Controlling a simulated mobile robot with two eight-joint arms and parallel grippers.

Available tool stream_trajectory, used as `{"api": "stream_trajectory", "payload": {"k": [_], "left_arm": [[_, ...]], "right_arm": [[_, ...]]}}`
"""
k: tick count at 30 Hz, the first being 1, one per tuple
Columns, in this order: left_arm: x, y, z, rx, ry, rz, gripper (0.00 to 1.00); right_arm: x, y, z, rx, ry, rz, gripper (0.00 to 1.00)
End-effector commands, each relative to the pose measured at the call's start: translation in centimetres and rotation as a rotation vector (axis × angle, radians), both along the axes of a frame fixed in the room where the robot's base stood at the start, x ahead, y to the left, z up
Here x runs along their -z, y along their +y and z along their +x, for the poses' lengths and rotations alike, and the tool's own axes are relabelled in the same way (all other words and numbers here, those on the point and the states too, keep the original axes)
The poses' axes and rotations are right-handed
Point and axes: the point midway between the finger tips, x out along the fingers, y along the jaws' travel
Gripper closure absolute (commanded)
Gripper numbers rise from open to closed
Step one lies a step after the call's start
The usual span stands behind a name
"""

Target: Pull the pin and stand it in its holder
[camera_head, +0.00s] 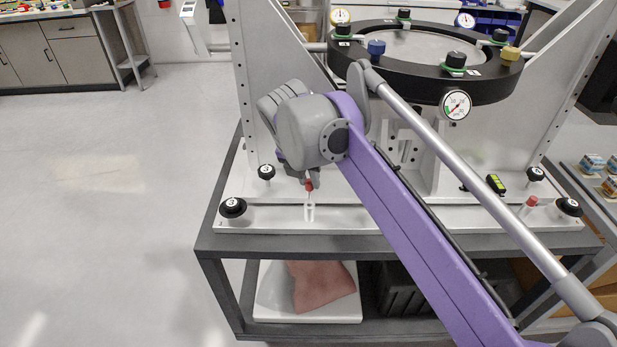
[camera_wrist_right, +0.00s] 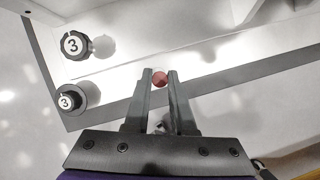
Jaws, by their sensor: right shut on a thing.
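My right gripper (camera_head: 308,181) is shut on a pin with a red knob (camera_head: 309,187) at the left part of the white fixture base (camera_head: 345,218). In the right wrist view, the red knob (camera_wrist_right: 160,78) sits between the tips of the right gripper (camera_wrist_right: 160,76). A thin shaft shows below the knob in the head view. A small pale slotted piece (camera_head: 309,212) is directly below it; I cannot tell whether the shaft is inside it. Another red-topped piece (camera_head: 531,201) stands at the base's right side. My left gripper is not in view.
Black knobs (camera_head: 233,207) marked with numbers stand on the base, left and right. A black ring with a gauge (camera_head: 455,105) is mounted above, between tall white side plates (camera_head: 262,70). The grey bench edge (camera_head: 400,245) runs along the front. Clear floor lies left.

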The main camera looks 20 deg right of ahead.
Motion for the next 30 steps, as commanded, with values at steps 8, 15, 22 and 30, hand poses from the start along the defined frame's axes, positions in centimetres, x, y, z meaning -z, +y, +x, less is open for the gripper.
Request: {"api": "stream_trajectory", "payload": {"k": [8, 15, 22, 30], "left_arm": [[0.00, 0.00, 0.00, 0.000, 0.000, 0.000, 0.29], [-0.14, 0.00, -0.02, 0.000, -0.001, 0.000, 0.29], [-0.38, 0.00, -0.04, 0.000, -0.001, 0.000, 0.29], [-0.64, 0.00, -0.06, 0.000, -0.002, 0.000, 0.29]], "right_arm": [[0.00, -0.01, -0.01, 0.000, 0.000, 0.000, 1.00], [-0.02, -0.03, 0.02, 0.000, 0.000, 0.000, 1.00], [-0.04, -0.07, 0.08, 0.001, 0.000, 0.000, 1.00], [-0.02, -0.11, 0.14, 0.001, 0.000, 0.000, 1.00]]}}
